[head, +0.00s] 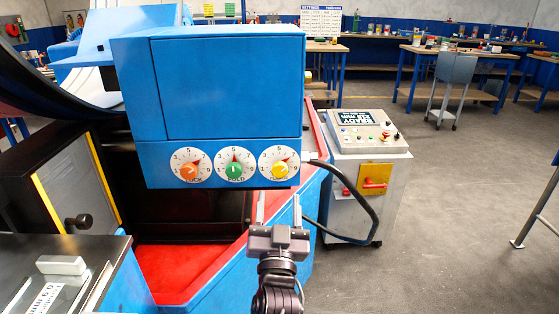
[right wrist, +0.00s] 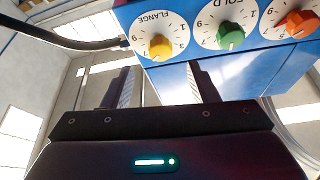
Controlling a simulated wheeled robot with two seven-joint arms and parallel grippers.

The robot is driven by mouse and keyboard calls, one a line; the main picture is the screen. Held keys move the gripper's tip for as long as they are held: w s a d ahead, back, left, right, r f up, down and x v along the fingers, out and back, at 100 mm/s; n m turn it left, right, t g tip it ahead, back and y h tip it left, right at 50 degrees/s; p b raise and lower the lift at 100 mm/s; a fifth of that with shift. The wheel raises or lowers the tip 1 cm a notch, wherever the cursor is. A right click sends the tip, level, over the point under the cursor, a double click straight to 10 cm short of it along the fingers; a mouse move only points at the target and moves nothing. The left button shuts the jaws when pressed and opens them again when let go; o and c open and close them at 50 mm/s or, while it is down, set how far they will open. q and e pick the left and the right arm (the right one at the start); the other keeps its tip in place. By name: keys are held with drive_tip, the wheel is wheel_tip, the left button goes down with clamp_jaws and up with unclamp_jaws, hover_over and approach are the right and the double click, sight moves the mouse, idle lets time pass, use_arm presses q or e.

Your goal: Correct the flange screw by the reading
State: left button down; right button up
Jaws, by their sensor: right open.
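The flange screw is the yellow knob (head: 279,167) on the rightmost white dial of the blue machine head (head: 222,100). It also shows in the right wrist view (right wrist: 159,46), under the upside-down word FLANGE. Its pointer appears to lean up and right in the head view; the exact number is hard to read. My right gripper (head: 279,203) is open and empty just below this dial, fingers pointing up. In the right wrist view its fingers (right wrist: 162,78) stand apart below the knob, not visibly touching it. My left gripper is not in view.
A green knob (head: 234,170) and an orange knob (head: 189,172) sit left of the yellow one. A grey console (head: 367,140) with a small display and a black cable stands right. A settings sheet (head: 321,21) hangs behind. A scale-marked piece (head: 43,299) lies lower left.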

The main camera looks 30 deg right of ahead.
sight(280, 173)
drive_tip(key=p+x, duration=0.1)
drive_tip(key=x, duration=0.6)
drive_tip(key=shift+w+d+r, duration=0.1)
drive_tip(key=shift+w+d, duration=0.05)
